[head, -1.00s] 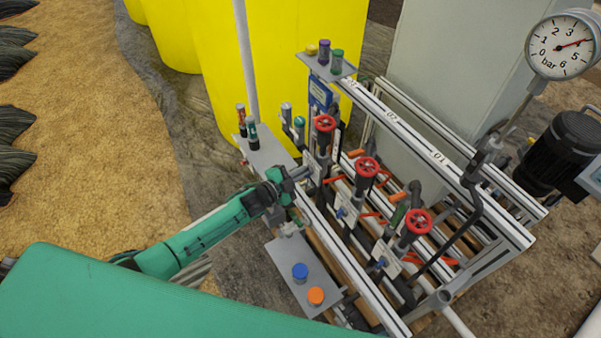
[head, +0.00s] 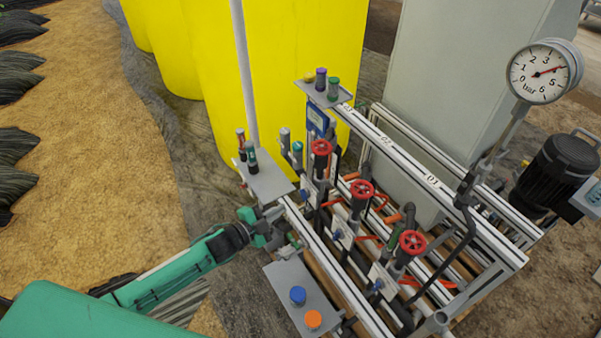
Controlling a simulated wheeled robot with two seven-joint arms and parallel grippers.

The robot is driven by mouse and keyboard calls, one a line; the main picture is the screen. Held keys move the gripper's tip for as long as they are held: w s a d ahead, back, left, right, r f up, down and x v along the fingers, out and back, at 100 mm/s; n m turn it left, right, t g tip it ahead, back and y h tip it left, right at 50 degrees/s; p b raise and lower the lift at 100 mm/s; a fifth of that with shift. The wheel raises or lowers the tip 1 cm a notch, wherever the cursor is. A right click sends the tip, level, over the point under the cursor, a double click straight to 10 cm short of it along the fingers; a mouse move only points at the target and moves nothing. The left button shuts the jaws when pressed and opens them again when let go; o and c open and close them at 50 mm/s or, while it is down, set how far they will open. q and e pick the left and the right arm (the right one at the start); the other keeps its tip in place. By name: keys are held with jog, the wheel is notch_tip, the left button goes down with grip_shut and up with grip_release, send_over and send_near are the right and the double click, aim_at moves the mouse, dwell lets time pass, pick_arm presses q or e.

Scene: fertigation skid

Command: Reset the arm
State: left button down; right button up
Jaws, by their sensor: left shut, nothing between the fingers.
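My left arm comes in from the lower left, green with dark joints. My left gripper (head: 284,226) is at the near side of the skid, between the upper grey shelf and the lower grey shelf. Its fingers are shut with nothing seen between them. It is small in the view, and I cannot tell whether it touches the skid rail. My right gripper is not in view.
The skid carries red handwheel valves (head: 361,192) and a pressure gauge (head: 540,73). The upper shelf (head: 268,180) holds bottles; the lower shelf (head: 290,274) holds a blue cap (head: 298,295) and an orange cap (head: 313,319). Yellow tanks (head: 270,70) stand behind. Open ground lies left.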

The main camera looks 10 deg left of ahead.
pick_arm(q)
jog(key=s+a+f+n+g+y, duration=0.1)
jog(key=s+a+f+n+y, duration=0.15)
jog(key=f, duration=0.65)
jog(key=s+a+f+n+g+y, duration=0.1)
jog(key=s+a+f+n+y, duration=0.2)
jog(key=f, duration=0.6)
jog(key=s+a+f+n+g+y, duration=0.1)
jog(key=s+a+f+n+g, duration=0.1)
jog(key=s+f, duration=0.4)
jog(key=s+a+f+n+g+y, duration=0.1)
jog(key=s+a+f+n, duration=0.15)
jog(key=s+f, duration=0.4)
jog(key=s+d+f+n+g, duration=0.1)
jog(key=s+f, duration=0.4)
jog(key=s, duration=0.5)
jog(key=s+d+f+n+g+y, duration=0.1)
jog(key=s+f+g, duration=0.3)
jog(key=s, duration=0.7)
jog(key=s+d+f+n+g, duration=0.1)
jog(key=s+f+n+g, duration=0.1)
jog(key=s+f, duration=0.4)
jog(key=s, duration=0.4)
jog(key=shift+s+f+n, duration=0.2)
jog(key=shift+f+n, duration=0.2)
